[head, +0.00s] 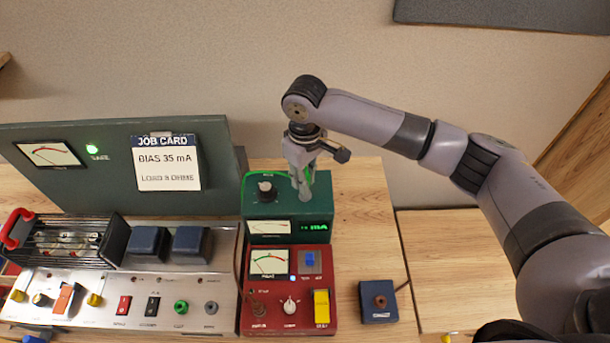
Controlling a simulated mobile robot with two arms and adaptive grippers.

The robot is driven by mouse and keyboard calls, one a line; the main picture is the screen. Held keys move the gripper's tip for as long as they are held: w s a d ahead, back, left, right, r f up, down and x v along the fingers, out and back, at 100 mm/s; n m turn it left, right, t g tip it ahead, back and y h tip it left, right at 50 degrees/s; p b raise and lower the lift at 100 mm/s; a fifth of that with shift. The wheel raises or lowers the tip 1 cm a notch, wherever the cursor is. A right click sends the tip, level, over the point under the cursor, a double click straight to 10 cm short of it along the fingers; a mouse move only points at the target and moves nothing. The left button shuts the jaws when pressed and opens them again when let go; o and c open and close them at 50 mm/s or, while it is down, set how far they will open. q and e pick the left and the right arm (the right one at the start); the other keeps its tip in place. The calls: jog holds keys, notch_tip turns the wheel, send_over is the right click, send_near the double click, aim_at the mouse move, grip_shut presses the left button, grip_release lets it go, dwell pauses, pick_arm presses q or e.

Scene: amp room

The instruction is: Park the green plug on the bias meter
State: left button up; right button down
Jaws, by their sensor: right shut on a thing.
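The bias meter (274,227) is a dark green box with a small dial and a lit green "mA" readout on its front. A black knob (266,190) sits on its top at the left. My right gripper (304,190) points down over the right part of the meter's top and is shut on the green plug (308,175). Only slivers of green show between the fingers. A green lead (246,186) loops along the meter's left and back edge toward the gripper. I cannot tell whether the plug touches the meter. My left gripper is not in view.
A red meter box (289,320) stands directly in front of the bias meter. A silver amp chassis (150,292) with switches and jacks is at left, backed by a dark panel with a job card (166,164). A small blue box (378,302) is at right. Bare wood lies right of the meter.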

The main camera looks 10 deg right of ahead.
jog(key=shift+f, duration=1.35)
dwell(0.5)
jog(key=c, duration=1.4)
grip_release()
jog(key=shift+r, duration=0.1)
notch_tip(320, 180, up, 12)
jog(key=shift+f, duration=0.1)
jog(key=shift+s, duration=0.1)
